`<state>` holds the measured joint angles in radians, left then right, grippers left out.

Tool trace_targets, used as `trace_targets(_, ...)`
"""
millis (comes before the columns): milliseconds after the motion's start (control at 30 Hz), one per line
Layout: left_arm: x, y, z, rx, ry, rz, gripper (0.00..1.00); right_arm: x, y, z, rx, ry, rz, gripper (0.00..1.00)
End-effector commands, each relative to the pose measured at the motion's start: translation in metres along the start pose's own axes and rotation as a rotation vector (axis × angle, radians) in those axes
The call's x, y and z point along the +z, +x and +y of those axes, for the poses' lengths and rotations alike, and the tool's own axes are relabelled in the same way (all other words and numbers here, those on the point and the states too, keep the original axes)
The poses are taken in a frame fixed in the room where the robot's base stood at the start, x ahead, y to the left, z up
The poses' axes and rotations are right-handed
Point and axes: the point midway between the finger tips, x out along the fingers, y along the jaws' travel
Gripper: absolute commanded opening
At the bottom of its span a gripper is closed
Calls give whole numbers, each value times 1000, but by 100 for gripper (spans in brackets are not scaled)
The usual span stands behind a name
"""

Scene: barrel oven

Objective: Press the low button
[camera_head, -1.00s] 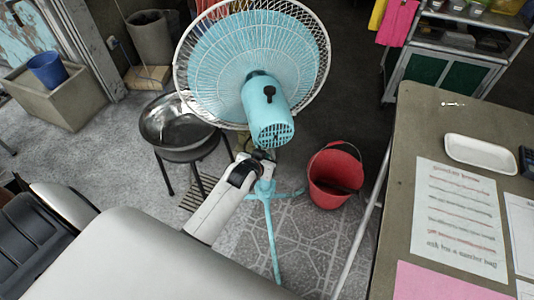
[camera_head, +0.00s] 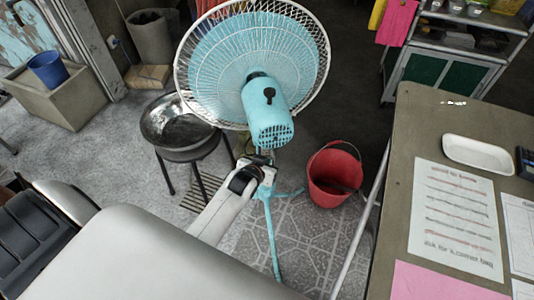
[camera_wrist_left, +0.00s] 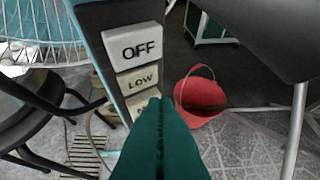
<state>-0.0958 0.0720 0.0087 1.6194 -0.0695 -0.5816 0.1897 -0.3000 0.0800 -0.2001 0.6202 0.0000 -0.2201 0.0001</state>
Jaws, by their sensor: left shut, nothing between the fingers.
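The low button (camera_wrist_left: 137,80) is a pale block marked LOW on the fan's teal-edged dark panel in the left wrist view. The OFF button (camera_wrist_left: 138,45) sits above it. A third button (camera_wrist_left: 139,105) is below, its label mostly covered by my fingers. My left gripper (camera_wrist_left: 165,108) is shut and empty, its dark green fingertips just below and right of the low button in that view. I cannot tell whether they touch the panel. In the head view, my left gripper is at the stand below the light-blue fan (camera_head: 268,115); the buttons are hidden there.
A metal basin on a black stool (camera_head: 178,125) stands left of the fan. A red bucket (camera_head: 334,172) stands on the floor to its right. A table (camera_head: 397,215) with papers and a white tray (camera_head: 479,153) fills the right side. Patterned floor shows between.

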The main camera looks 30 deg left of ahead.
Motion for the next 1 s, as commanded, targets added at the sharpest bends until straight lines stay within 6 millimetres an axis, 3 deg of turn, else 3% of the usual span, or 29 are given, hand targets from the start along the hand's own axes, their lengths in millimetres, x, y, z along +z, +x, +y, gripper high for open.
trace_targets(500, -23, -33, -24, 0, -2, 3, 0, 2, -25, 0, 0, 0, 0, 57)
trace_targets(1000, -25, -34, -25, 0, 0, 0, 0, 2, -25, -1, 0, 0, 0, 57)
